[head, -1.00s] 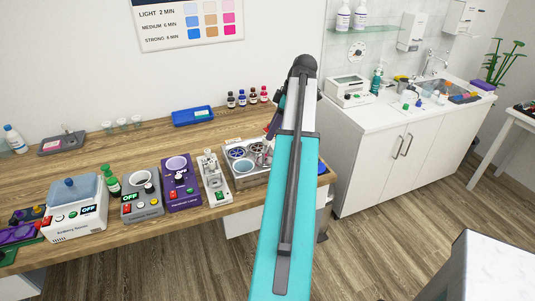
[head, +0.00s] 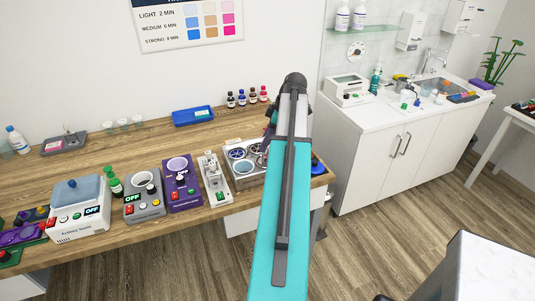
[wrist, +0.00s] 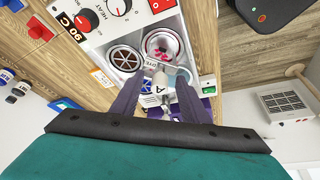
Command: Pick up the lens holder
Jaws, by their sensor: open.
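In the wrist view, a small pale upright piece marked "A" (wrist: 160,84), which looks like the lens holder, stands at the tinting unit's wells. My gripper (wrist: 160,80) is open, with one purple finger on each side of this piece. I cannot tell whether either finger touches it. Its lower part is hidden among the fingers and wells. In the head view, my arm covers the gripper and the right part of the tinting unit (head: 229,178). I cannot make out the holder there.
Left of the tinting unit stand a white stand (head: 214,180), a purple device (head: 182,196) and a grey device (head: 143,207), close together. A blue tray (head: 193,117) and several small bottles (head: 242,98) are behind. Open wood lies between tray and devices.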

